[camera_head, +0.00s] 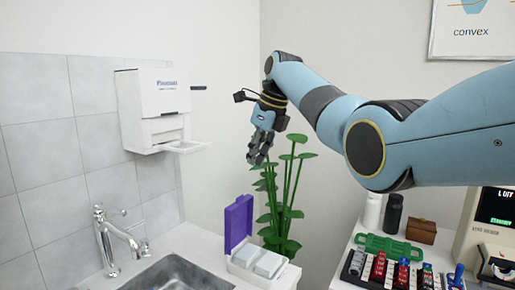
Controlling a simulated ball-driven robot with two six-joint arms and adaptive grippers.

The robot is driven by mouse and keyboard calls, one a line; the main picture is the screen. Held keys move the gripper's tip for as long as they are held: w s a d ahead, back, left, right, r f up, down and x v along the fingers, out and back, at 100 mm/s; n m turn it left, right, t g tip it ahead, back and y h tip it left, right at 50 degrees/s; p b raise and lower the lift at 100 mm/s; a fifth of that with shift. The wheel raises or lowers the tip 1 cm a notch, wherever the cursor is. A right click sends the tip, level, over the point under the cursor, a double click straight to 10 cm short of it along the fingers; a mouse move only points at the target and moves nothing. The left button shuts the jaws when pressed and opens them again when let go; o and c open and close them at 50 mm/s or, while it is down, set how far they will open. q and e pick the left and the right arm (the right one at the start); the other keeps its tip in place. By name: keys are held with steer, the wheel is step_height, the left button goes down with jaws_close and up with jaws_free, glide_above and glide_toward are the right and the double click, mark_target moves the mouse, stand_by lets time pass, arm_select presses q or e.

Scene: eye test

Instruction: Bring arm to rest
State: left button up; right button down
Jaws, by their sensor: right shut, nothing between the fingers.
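My right arm (440,128) comes in from the right, raised high and bent at the elbow. Its right gripper (254,160) points down and hangs in the air, in front of the green plant and above the purple-lidded box. The gripper is shut and empty. My left arm and left gripper are not in view.
A purple-lidded white box (268,262) stands on the counter beside the sink (180,273) and tap (112,240). A white dispenser (155,108) hangs on the wall. A plant (290,190) stands behind. A right-hand table holds bottles (393,212), a brown box (421,230) and a rack (385,268).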

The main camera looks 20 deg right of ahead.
steer(key=s+d+f+n+h, duration=0.1)
steer(key=s+d+f+n, duration=0.1)
steer(key=s+f+n, duration=0.55)
steer(key=s+d+f+n+h, duration=0.15)
steer(key=s+f+n, duration=0.35)
steer(key=s+f, duration=0.6)
steer(key=s+d+n, duration=0.1)
steer(key=s+n, duration=1.6)
steer(key=s, duration=1.2)
step_height(320, 180, down, 36)
steer(key=s+d+g+b, duration=0.1)
steer(key=d+b, duration=0.2)
steer(key=b, duration=0.5)
steer(key=s+f+g+b, duration=0.1)
steer(key=s+f+b, duration=0.5)
steer(key=s+f, duration=1.2)
step_height(320, 180, down, 4)
steer(key=shift+s+d+r+m+h+b, duration=0.1)
steer(key=shift+s+d+m+h+b, duration=0.2)
steer(key=shift+s+m+h+b, duration=0.1)
